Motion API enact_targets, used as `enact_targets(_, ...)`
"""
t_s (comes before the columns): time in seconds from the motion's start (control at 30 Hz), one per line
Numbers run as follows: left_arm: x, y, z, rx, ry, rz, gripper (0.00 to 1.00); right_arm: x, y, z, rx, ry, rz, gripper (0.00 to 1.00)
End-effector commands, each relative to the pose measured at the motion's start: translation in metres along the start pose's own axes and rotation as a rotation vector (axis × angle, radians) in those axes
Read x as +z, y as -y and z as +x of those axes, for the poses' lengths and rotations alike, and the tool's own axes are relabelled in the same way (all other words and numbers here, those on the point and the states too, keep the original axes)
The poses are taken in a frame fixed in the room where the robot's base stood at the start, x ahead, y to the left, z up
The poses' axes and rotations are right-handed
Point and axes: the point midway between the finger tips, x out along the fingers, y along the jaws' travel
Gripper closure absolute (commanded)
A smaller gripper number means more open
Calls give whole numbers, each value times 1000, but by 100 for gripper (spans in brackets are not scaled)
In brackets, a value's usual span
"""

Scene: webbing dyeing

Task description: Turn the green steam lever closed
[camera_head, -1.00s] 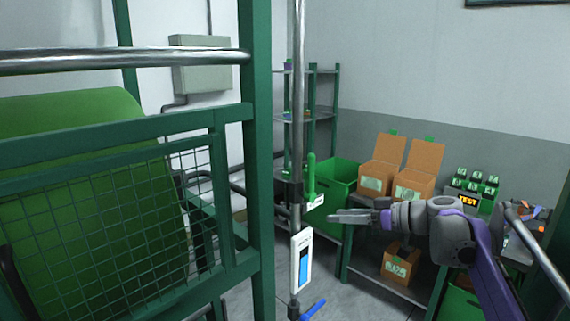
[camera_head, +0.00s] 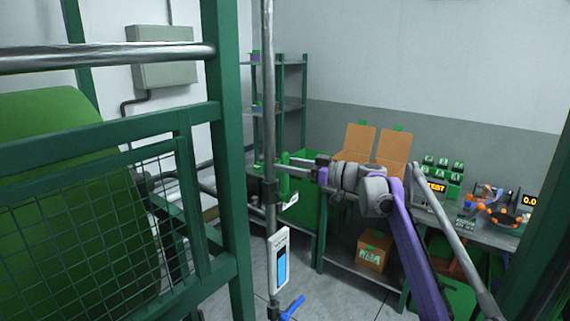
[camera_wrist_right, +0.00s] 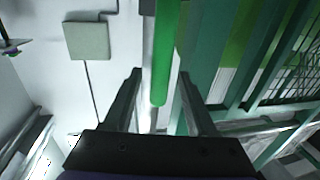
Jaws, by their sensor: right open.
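The green steam lever (camera_head: 284,188) stands upright beside the vertical steel pipe (camera_head: 269,100), with a small white tag at its lower end. My right gripper (camera_head: 294,168) reaches in from the right at the lever's height. Its jaws are open. In the right wrist view the lever (camera_wrist_right: 164,45) appears as a green bar between the two spread fingers (camera_wrist_right: 160,85), with gaps on both sides. I see no clear contact. My left gripper is not in view.
A white panel with a blue bar (camera_head: 279,262) and a blue lever (camera_head: 293,306) sit lower on the pipe. A green frame (camera_head: 228,150) with mesh stands left. Right are a shelf, a green bin, open cardboard boxes (camera_head: 354,143) and a workbench.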

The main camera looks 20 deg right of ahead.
Motion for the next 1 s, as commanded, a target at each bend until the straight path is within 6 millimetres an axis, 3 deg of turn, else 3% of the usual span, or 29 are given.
enact_targets(0.4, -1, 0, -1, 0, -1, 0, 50, 0, 0, 9, 1, 1, 0, 45)
enact_targets(0.7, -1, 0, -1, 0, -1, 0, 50, 0, 0, 9, 0, 1, 0, 99)
enact_targets(1.0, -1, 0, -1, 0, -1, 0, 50, 0, 0, 9, 0, 1, 0, 100)
